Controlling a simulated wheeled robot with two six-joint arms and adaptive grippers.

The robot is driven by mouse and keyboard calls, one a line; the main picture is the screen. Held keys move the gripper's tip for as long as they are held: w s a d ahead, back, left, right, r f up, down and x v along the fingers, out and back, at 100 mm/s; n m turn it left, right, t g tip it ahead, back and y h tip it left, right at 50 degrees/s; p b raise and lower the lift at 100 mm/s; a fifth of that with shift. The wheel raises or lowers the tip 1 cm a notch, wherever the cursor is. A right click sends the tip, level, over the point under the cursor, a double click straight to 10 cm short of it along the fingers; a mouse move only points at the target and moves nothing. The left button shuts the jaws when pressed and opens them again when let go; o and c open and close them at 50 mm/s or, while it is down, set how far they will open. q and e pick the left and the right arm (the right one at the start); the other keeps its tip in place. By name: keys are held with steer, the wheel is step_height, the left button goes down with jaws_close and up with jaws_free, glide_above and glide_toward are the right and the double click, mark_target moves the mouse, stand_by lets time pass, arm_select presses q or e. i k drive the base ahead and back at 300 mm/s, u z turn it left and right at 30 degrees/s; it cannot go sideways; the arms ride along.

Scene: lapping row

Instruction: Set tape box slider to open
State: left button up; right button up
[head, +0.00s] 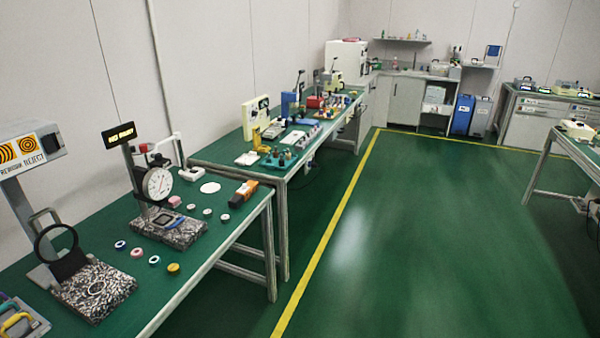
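I cannot tell for certain which thing is the tape box, and no slider can be made out at this size. A small orange and dark box (244,193) lies near the right end of the near green-topped bench (190,285). Neither of my grippers shows in the head view.
The near bench also holds a dial gauge (158,184) on a speckled stone base, a magnifier ring (57,243) and several small round pieces. A second bench (289,170) stands behind, crowded with devices. The green floor (430,240) right of the yellow line (330,240) is clear.

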mark_target(242, 189)
steer(key=z, duration=0.1)
steer(key=i, duration=1.05)
steer(key=u, duration=1.05)
steer(key=i, duration=0.6)
steer(key=u, duration=0.7)
